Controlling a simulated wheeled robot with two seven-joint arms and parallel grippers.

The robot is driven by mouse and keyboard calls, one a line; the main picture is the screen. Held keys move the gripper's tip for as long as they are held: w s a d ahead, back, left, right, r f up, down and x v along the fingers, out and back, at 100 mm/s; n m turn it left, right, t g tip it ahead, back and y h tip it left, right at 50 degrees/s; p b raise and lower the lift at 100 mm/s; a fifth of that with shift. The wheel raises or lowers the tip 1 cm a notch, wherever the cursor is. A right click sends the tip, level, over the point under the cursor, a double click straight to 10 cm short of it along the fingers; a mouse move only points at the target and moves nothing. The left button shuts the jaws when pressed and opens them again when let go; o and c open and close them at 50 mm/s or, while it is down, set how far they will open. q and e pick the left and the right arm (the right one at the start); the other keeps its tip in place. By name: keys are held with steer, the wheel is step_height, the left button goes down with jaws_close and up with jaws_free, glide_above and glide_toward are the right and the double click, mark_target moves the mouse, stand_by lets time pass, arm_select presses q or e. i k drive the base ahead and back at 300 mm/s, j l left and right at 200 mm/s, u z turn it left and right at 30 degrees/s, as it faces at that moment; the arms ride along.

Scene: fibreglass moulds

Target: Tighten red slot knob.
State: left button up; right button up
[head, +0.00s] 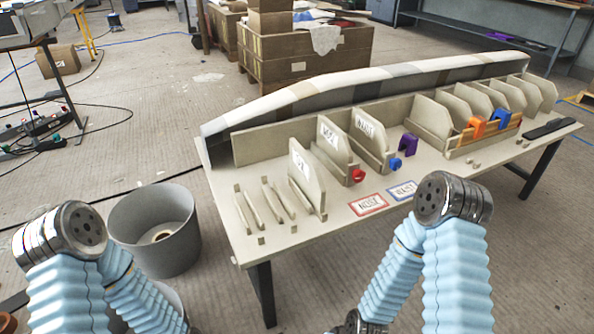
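The red knob (357,175) sits at the front foot of an upright beige panel with a white label, in the front-middle part of the table (270,235). A blue knob (396,164) sits at the foot of the labelled panel to its right. How far either knob is turned cannot be seen. Both my arms, in light blue sleeves, bend near the bottom of the head view, short of the table. Neither gripper shows; both lie below the picture edge.
A red-framed card (368,204) and a blue-framed card (402,191) lie before the knobs. A purple clip (410,145) stands behind. A wooden rack (485,136) holds orange and blue clips at right. A grey bin (155,230) stands left of the table.

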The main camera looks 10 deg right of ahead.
mark_target(358, 176)
steer(key=i+l+u, duration=0.1)
steer(key=l+u, duration=0.7)
steer(key=k+l+u, duration=0.1)
steer(key=l+u, duration=0.25)
steer(key=l, duration=0.2)
steer(key=k+l+u, duration=0.1)
steer(key=l+u, duration=0.3)
